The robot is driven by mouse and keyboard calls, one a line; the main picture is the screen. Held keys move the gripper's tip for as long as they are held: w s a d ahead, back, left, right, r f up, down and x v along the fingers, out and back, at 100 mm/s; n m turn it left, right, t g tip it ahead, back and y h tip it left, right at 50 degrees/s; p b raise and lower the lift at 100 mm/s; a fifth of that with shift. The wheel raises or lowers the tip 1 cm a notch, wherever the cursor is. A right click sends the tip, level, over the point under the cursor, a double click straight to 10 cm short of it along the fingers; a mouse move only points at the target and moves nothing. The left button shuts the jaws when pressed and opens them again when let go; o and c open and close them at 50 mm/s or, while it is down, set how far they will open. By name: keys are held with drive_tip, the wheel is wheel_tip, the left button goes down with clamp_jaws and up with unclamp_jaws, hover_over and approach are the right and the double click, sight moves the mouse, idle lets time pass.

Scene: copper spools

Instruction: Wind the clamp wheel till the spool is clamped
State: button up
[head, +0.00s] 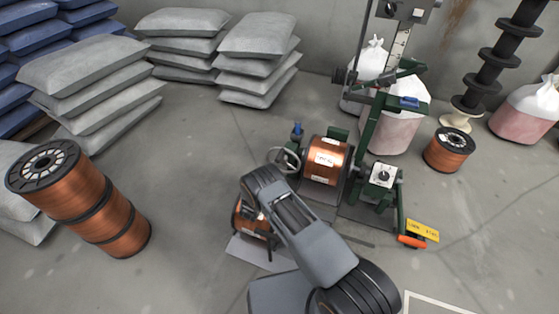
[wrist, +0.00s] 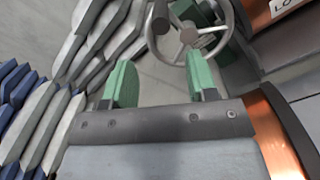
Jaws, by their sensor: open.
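The clamp wheel (head: 284,159) is a grey handwheel at the left end of the green winding stand. It also shows in the wrist view (wrist: 188,36), with its rim and spokes just beyond my fingertips. The copper spool (head: 326,160) with white labels sits in the stand, right of the wheel; its edge shows at the wrist view's upper right (wrist: 262,14). My gripper (wrist: 163,75) is open, its two green fingers wide apart with nothing held between them. The right finger looks close to the rim; I cannot tell whether they touch. My arm hides the gripper in the head view.
Another copper spool (head: 244,216) stands close by, partly behind my arm. Stacked spools (head: 85,200) stand at the left, and grey sacks (head: 92,75) behind. An orange-ended pedal or lever (head: 411,241) juts out at the stand's right. Floor between sacks and stand is clear.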

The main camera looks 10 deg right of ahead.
sight(280, 157)
drive_tip(key=b+x, duration=0.3)
drive_tip(key=x, duration=0.8)
drive_tip(key=shift+w+d+f+b, duration=0.1)
drive_tip(key=shift+d+f+b, duration=0.05)
drive_tip(key=shift+b, duration=0.25)
drive_tip(key=shift+x, duration=0.8)
drive_tip(key=shift+c, duration=0.3)
clamp_jaws()
